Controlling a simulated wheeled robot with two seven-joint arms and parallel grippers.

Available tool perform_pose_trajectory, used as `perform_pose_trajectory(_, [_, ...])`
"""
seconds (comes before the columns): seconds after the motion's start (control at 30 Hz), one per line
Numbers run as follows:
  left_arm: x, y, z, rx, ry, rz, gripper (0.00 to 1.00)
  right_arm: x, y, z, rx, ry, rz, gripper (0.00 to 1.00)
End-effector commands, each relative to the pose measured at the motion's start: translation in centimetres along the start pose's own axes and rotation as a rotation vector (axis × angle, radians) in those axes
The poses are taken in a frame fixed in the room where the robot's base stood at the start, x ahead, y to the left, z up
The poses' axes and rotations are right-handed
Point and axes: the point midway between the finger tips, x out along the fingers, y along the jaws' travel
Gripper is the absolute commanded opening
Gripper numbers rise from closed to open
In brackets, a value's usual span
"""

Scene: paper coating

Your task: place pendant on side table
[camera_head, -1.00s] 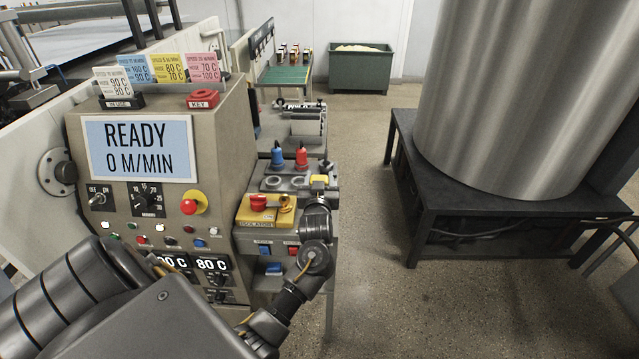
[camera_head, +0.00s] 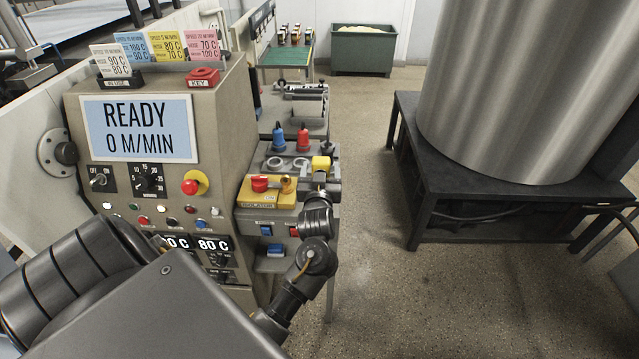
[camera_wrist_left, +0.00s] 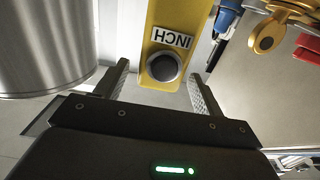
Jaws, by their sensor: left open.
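The yellow pendant, marked INCH with a round black button (camera_wrist_left: 163,66), lies between the fingers of my left gripper (camera_wrist_left: 162,88) in the left wrist view. The fingers are open, with a gap on each side of the pendant. In the head view, the pendant (camera_head: 320,163) shows as a small yellow block at the right edge of the grey side table (camera_head: 299,168). My left gripper (camera_head: 325,182) is just in front of it, at the end of my arm. Its fingers are too small to make out there. How the pendant's underside rests is hidden.
A yellow isolator box (camera_head: 268,192) with a red knob sits left of the pendant. Blue (camera_head: 278,138) and red (camera_head: 303,137) plugs stand behind. The control console (camera_head: 235,110) stands left. A black stand (camera_head: 500,195) with a metal drum is right, with clear floor between.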

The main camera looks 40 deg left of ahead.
Motion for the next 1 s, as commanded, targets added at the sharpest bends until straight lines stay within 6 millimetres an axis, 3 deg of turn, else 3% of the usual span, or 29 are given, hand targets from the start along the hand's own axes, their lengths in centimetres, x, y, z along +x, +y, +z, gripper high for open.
perform_pose_trajectory(0.2, [-4.6,0.0,0.2,-0.003,-0.002,0.0,0.69,0.9,0.0,0.1,0.0,0.0,0.0,0.36])
perform_pose_trajectory(0.4, [-7.0,0.0,0.1,-0.001,-0.001,0.001,0.69,1.2,0.0,0.1,0.0,0.0,0.001,0.36])
perform_pose_trajectory(0.87, [-7.5,0.0,0.0,0.0,0.0,0.0,0.69,1.2,0.0,0.1,0.0,0.0,0.001,0.36])
perform_pose_trajectory(1.0, [-7.7,1.7,1.9,0.038,-0.014,0.069,0.69,1.2,0.1,0.1,0.0,0.0,0.001,0.36])
